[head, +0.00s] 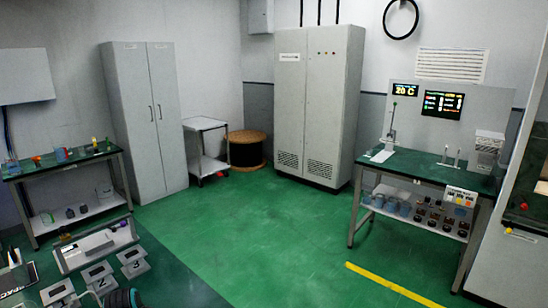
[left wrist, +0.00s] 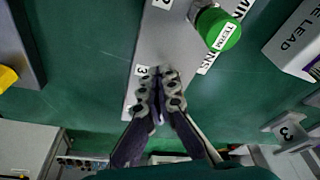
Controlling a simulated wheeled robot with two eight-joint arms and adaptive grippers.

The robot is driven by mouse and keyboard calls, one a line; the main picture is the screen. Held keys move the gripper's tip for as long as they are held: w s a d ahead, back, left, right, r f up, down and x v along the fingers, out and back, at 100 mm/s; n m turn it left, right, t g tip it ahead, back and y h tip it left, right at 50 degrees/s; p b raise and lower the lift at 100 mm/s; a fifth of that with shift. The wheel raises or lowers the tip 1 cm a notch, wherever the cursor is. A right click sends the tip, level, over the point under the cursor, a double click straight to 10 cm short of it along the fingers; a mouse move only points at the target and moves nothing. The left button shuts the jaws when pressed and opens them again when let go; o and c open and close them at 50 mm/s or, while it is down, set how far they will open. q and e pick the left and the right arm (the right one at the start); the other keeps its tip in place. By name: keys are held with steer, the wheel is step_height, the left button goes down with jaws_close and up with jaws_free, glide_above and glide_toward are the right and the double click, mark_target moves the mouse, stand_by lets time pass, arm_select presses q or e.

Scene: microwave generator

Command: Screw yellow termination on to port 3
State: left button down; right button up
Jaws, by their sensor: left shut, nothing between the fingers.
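In the left wrist view my left gripper (left wrist: 160,75) is shut and empty. Its fingertips are together over the grey panel (left wrist: 178,45), right beside the printed label 3 (left wrist: 141,71). The fingers cover the area by that label, so I cannot see port 3 itself or tell whether they touch the panel. A yellow piece (left wrist: 7,78) shows partly at the left edge, by a dark grey block; I cannot tell whether it is the yellow termination. A green cap marked as a termination (left wrist: 221,30) sits by the label 2. My right gripper is not in view.
A white box lettered LEAD (left wrist: 298,42) and a grey stand marked 3 (left wrist: 286,130) are to the right. Green surface (left wrist: 85,65) lies bare left of the panel. In the head view, several numbered stands (head: 98,272) and a grey device (head: 95,247) occupy the near-left table.

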arm_select(q)
steer(key=shift+a, duration=0.35)
steer(key=shift+w+a, duration=0.1)
steer(key=shift+a, duration=0.25)
steer(key=shift+w+a, duration=0.2)
steer(key=shift+a, duration=0.1)
stand_by(0.3)
steer(key=shift+s+a, duration=0.1)
steer(key=shift+s, duration=0.05)
steer(key=shift+s+a, duration=0.1)
steer(key=shift+s, duration=0.1)
step_height(320, 180, up, 6)
steer(key=p, duration=0.4)
